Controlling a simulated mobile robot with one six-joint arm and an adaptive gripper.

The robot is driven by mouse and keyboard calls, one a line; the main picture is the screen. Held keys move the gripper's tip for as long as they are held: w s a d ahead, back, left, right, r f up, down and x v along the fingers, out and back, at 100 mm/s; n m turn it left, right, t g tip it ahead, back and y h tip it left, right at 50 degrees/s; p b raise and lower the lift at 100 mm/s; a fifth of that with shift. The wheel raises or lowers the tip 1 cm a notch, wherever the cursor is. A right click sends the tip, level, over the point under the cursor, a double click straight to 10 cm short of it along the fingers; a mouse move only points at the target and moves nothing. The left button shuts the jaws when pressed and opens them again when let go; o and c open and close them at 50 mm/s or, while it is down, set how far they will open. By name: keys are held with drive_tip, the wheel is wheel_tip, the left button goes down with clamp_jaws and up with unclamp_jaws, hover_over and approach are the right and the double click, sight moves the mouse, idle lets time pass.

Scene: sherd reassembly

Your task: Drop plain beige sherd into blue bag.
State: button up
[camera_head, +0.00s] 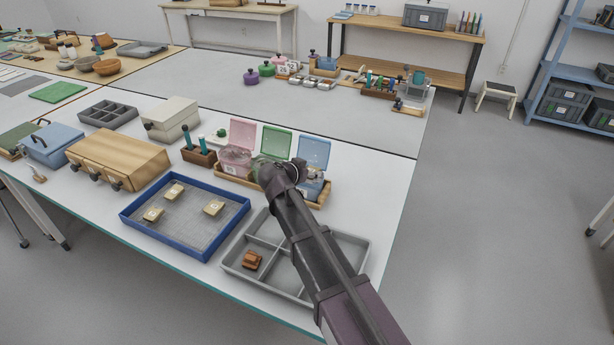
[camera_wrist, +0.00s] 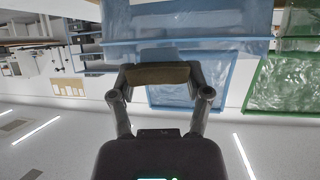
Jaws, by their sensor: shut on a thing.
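My gripper (camera_wrist: 159,77) is shut on a brownish-beige sherd (camera_wrist: 157,74), held crosswise between the two fingertips in the wrist view. The blue bag (camera_head: 315,152) stands open at the right end of a wooden rack (camera_head: 320,202) in the head view, with its back flap up. Its front is partly covered by my wrist. The blue bag also fills the upper middle of the wrist view (camera_wrist: 190,52), just beyond the sherd. I cannot tell whether the sherd is over its opening. The sherd is hidden in the head view.
A green bag (camera_head: 277,142) and a pink bag (camera_head: 242,133) stand left of the blue bag. A blue-rimmed tray (camera_head: 130,214) holds several beige pieces. A grey divided tray (camera_head: 235,263) with brown sherds lies under my arm. A wooden box (camera_head: 117,158) stands farther left.

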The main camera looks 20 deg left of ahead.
drive_tip(key=o, duration=1.2)
drive_tip(key=shift+r, duration=0.15)
